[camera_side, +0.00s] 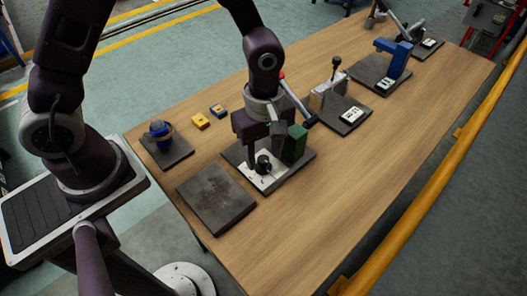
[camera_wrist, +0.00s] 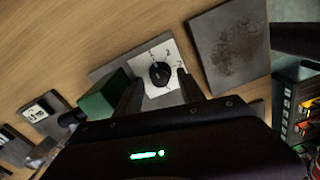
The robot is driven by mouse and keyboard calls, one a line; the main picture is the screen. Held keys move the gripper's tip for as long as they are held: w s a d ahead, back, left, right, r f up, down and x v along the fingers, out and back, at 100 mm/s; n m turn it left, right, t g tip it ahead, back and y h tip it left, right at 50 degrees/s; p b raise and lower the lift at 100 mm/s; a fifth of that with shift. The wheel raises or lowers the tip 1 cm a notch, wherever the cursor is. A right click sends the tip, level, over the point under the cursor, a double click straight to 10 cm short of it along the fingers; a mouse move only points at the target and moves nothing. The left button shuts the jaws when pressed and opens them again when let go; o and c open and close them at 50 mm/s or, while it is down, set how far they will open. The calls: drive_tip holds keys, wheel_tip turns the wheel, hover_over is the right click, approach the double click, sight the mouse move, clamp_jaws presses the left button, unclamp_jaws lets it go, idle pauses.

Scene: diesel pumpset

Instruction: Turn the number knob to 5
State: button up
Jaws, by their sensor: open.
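The black number knob (camera_side: 263,164) sits on a white dial plate (camera_side: 270,181) on a grey base, beside a green block (camera_side: 295,143). In the wrist view the knob (camera_wrist: 160,74) is round and dark, with small numbers printed around it on the white plate (camera_wrist: 150,56). The numbers are small, and I cannot tell which one the knob points to. My gripper (camera_wrist: 159,82) is open, with one finger on each side of the knob in that picture. In the side view my gripper (camera_side: 262,136) is above the knob and points down. I cannot tell whether the fingers touch it.
A bare grey plate (camera_side: 215,200) lies left of the dial base. Lever stations, one with a blue body (camera_side: 394,58), stand right. The near table is clear.

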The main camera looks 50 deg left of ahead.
drive_tip(key=shift+f, duration=0.2)
clamp_jaws()
